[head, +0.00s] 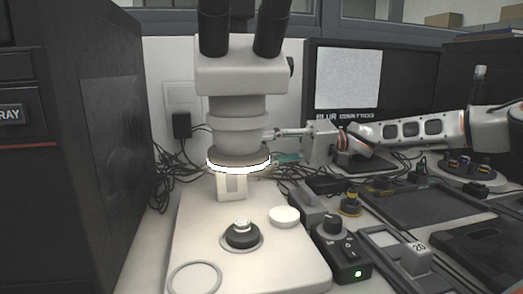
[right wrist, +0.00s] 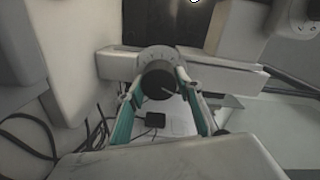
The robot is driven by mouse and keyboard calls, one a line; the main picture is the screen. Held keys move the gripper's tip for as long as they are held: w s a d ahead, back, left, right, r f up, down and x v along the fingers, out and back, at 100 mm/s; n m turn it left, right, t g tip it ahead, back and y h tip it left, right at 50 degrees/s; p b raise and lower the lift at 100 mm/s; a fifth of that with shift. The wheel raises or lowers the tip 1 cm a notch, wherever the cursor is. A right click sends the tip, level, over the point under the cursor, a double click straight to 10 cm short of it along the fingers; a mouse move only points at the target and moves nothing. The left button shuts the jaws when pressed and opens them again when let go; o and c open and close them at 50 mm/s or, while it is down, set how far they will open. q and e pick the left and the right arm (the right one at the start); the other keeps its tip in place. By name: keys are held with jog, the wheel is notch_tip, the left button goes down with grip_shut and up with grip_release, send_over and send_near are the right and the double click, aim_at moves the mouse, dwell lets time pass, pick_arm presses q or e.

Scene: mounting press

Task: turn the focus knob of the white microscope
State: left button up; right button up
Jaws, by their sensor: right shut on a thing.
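The white microscope (head: 240,72) stands on its pale base in the head view, with a lit ring under its head. My right gripper (head: 272,134) reaches in from the right, behind the microscope's lower head. In the right wrist view the dark focus knob (right wrist: 158,84) sits in front of a round grey dial with marks. The two teal-padded fingers of my right gripper (right wrist: 160,92) are on either side of the knob and shut on it. In the head view the knob is hidden behind the microscope. My left gripper is not in view.
A dark sample (head: 242,235) sits on the microscope base beside a white round cap (head: 284,216). A black control box (head: 342,252) with a knob stands to the right. A monitor (head: 372,85) is behind my right arm. Loose cables lie behind the base.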

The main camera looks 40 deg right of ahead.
jog(key=n, duration=0.4)
jog(key=shift+r+n, duration=0.15)
jog(key=shift+n, duration=1.75)
jog(key=o, duration=1.1)
jog(key=v, duration=1.2)
jog(key=shift+s, duration=0.1)
